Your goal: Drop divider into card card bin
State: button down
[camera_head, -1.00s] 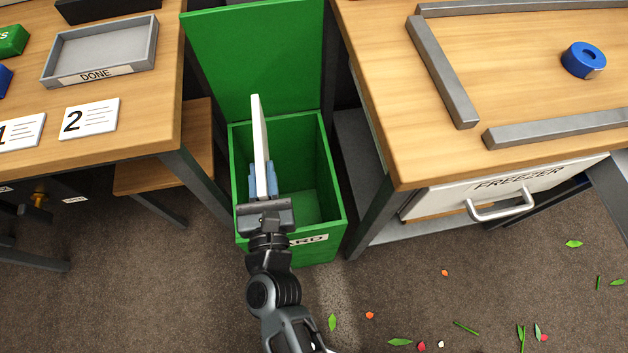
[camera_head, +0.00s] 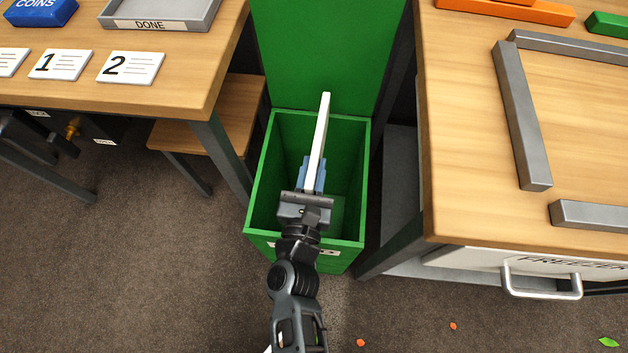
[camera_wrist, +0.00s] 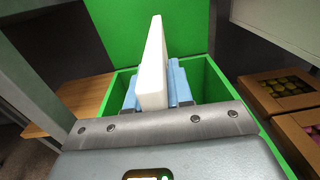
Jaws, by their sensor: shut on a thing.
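The divider is a thin white slab (camera_head: 319,135), seen nearly edge-on. My gripper (camera_head: 313,174) is shut on it with its blue fingers. In the wrist view the divider (camera_wrist: 153,65) stands up between the two blue fingers (camera_wrist: 153,88). The card bin (camera_head: 255,190) is a tall green box with its green lid raised at the back (camera_head: 325,55). Its front label is mostly hidden by my arm. My gripper and the divider are over the bin's open top. How deep they reach cannot be told. The part of the bin floor that shows looks bare.
A wooden table (camera_head: 190,95) with number cards and a DONE tray (camera_head: 160,22) stands left. A low wooden shelf (camera_head: 215,120) is beside the bin. The right table (camera_head: 460,150), with grey bars and a FREEZER drawer (camera_head: 545,275), stands close on the other side.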

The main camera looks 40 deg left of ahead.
jog(key=shift+f, duration=0.1)
jog(key=c, duration=0.9)
grip_release()
jog(key=shift+s, duration=0.1)
jog(key=shift+s+d, duration=0.2)
jog(key=shift+s, duration=0.35)
jog(key=shift+v, duration=3.25)
jog(key=shift+w+d, duration=0.1)
jog(key=shift+d, duration=0.05)
